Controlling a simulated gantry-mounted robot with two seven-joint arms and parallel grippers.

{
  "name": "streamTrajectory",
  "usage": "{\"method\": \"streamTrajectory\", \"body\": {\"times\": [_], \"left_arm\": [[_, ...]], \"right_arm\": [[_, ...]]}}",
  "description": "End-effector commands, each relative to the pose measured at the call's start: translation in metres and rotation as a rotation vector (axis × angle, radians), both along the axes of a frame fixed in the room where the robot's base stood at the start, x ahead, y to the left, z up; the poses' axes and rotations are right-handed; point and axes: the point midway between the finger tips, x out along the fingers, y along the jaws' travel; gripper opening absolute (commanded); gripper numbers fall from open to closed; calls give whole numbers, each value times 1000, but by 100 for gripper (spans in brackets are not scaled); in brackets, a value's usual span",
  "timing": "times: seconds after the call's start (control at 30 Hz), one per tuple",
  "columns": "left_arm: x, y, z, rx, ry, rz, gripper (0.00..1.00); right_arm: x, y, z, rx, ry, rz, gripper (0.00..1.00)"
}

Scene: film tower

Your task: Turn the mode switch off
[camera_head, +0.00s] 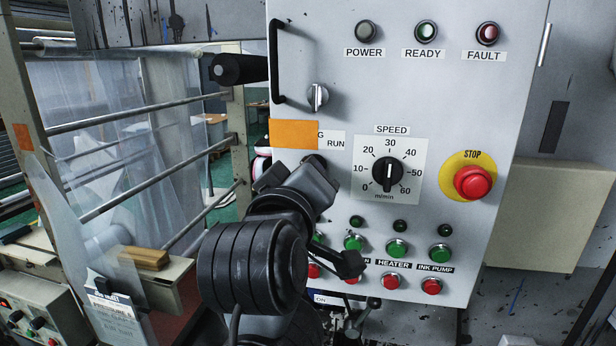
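The grey control panel (455,95) fills the middle of the head view. A partly covered label (333,141) on it reads "G" and "RUN", with an orange patch (293,134) over its left part. A dark round knob (314,160) shows just below this label, mostly hidden behind my gripper; I take it for the mode switch, and its setting cannot be read. My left gripper (300,182), on a black arm from below, is in front of it. Whether it touches the knob, and how far apart its fingers are, cannot be told. My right gripper is not in view.
A speed dial (388,173) and a red STOP button (473,183) on a yellow disc sit to the right. Green and red buttons line the panel's lower part, some hidden by my arm. A black handle (275,60) and silver latch (317,97) are above.

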Motion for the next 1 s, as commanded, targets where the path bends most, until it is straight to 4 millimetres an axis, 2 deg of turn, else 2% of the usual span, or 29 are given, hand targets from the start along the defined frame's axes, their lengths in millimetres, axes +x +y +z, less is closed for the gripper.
{"method": "streamTrajectory", "body": {"times": [0.57, 0.6, 0.77, 1.0], "left_arm": [[0, 1, 1, -41, 4, 1, 0], [0, 1, 1, -41, 4, 1, 12], [0, 1, 1, -39, 5, 1, 36], [0, 0, 0, -36, 7, 1, 36]], "right_arm": [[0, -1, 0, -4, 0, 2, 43], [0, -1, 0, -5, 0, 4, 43], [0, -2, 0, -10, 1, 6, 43], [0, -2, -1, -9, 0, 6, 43]]}}
